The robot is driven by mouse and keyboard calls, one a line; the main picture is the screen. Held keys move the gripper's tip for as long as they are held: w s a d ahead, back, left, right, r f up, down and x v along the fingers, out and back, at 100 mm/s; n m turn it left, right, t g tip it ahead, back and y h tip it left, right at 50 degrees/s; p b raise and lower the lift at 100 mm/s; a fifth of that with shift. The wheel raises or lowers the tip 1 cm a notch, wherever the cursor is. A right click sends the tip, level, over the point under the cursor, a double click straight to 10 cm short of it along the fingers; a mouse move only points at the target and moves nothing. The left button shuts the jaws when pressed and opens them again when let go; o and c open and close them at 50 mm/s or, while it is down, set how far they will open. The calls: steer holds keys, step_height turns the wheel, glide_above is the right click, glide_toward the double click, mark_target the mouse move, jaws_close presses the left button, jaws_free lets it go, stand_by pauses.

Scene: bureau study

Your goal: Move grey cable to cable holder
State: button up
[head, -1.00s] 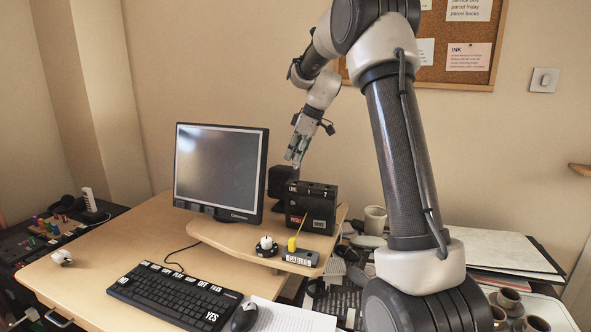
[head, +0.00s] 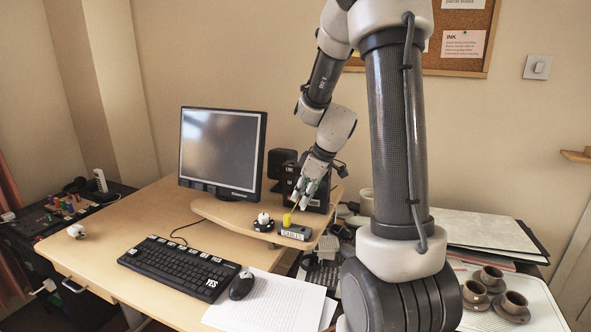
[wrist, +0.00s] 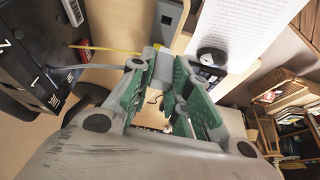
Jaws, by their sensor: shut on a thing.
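My gripper (head: 304,203) is low over the right part of the raised desk shelf, just above the cable holder (head: 296,232), a small grey block labelled CABLES. In the wrist view, my gripper (wrist: 157,66) has its fingers closed at the tips on the grey cable (wrist: 104,66), which runs off to the left. The pinched end is mostly hidden by the fingertips. The cable holder (wrist: 168,20) lies just beyond the fingertips there. A yellow cable (head: 287,220) stands at the holder's left end and also shows in the wrist view (wrist: 105,48).
A black box (head: 291,178) stands behind my gripper. The monitor (head: 222,150) is to the left. A small white object on a dark round base (head: 263,223) sits left of the holder. Keyboard (head: 180,267), mouse (head: 242,285) and papers (head: 268,302) lie in front.

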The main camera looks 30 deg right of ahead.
steer(key=shift+s+f, duration=0.1)
steer(key=shift+f, duration=0.3)
steer(key=shift+w+d+f, duration=0.1)
steer(key=shift+w+d, duration=0.05)
steer(key=shift+w, duration=0.15)
glide_above(298, 229)
steer(key=s+d, duration=0.1)
steer(key=shift+s+f, duration=0.1)
steer(key=shift+f, duration=2.6)
steer(key=shift+f, duration=1.25)
steer(key=o, duration=0.8)
steer(key=shift+o, duration=0.2)
steer(key=shift+r, duration=0.1)
